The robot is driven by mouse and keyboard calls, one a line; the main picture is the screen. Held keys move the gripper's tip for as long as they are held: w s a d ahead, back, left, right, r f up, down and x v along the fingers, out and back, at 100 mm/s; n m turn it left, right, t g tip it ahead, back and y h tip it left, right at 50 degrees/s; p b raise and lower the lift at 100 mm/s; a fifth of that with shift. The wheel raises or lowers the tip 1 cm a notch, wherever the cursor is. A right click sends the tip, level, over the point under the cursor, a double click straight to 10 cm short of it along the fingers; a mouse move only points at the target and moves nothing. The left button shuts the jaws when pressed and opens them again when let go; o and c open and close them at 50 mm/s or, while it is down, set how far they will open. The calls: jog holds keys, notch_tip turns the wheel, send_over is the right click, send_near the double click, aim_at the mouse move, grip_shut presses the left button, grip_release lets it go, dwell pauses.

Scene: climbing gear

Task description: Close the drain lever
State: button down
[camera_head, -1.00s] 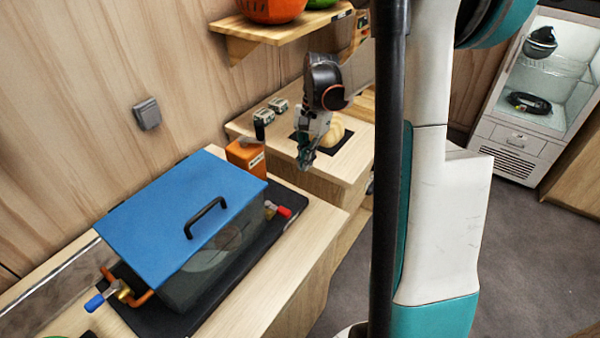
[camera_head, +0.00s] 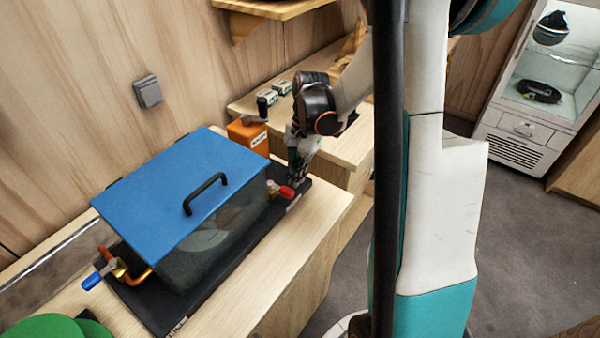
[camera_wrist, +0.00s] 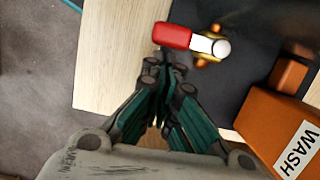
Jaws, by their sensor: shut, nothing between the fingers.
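A wash tank with a blue lid (camera_head: 185,200) and a black handle sits on a black mat on the wooden bench. A red-handled lever (camera_head: 285,191) is on a brass valve at its right end. In the wrist view the red lever (camera_wrist: 172,36) points left from its brass valve (camera_wrist: 208,50). A blue-handled lever (camera_head: 92,281) is on the valve at the tank's left end. My gripper (camera_head: 296,178) is shut and empty, beside the red lever. In the wrist view its fingertips (camera_wrist: 165,65) are just below the red handle, and contact cannot be told.
An orange box (camera_head: 247,134) marked WASH stands behind the tank's right end; it also shows in the wrist view (camera_wrist: 270,125). Green round things (camera_head: 50,328) lie at the near left. A shelf (camera_head: 270,8) hangs above. The bench front is clear.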

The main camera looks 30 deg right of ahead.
jog(key=shift+s+a, duration=0.4)
jog(key=shift+a, duration=0.05)
jog(key=shift+w, duration=0.1)
